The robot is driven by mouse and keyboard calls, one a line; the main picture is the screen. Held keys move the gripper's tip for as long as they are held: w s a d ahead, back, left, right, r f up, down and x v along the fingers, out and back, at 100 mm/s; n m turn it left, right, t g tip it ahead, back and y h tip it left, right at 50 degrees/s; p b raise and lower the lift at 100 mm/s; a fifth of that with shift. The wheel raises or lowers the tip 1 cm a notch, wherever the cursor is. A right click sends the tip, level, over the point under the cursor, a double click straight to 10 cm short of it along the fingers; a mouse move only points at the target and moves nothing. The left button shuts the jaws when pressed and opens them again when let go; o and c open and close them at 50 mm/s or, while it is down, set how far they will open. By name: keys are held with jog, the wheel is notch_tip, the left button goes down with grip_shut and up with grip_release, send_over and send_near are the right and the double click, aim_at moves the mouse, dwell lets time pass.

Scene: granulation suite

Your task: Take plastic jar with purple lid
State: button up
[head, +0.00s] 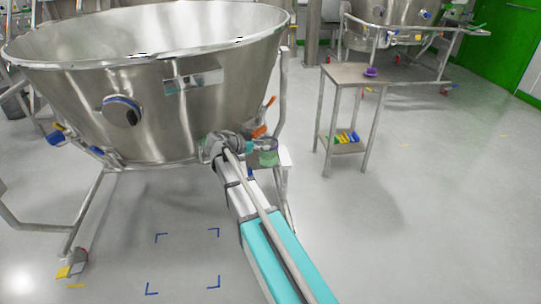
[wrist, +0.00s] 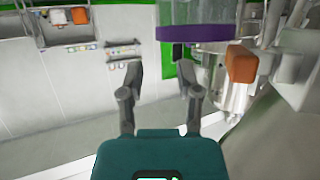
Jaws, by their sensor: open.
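A clear jar (wrist: 197,12) with a broad purple lid (wrist: 193,33) shows at the top of the wrist view, cut by the frame edge. The lid is below the jar body in that picture. My gripper (wrist: 158,55) is open with nothing between its fingers; the lid appears just beyond the right fingertip, and I cannot tell the gap. In the head view my gripper (head: 222,146) is beside the big steel vessel, left of a small greenish clear jar (head: 269,157). The colour of that jar's lid is unclear there.
The steel vessel (head: 160,95) stands close behind my gripper, with an orange handle (head: 258,131) near it. An orange block (wrist: 242,63) is at right in the wrist view. A side table (head: 347,76) holds a small purple item (head: 371,72). Floor at right is clear.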

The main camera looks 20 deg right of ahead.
aim_at(268, 152)
jog(key=b+x, duration=0.1)
jog(key=x, duration=0.1)
jog(key=b+x, duration=0.1)
jog(key=x, duration=0.2)
jog(key=shift+s+a+f, duration=0.1)
jog(key=shift+f, duration=0.2)
jog(key=shift+c, duration=0.3)
grip_shut()
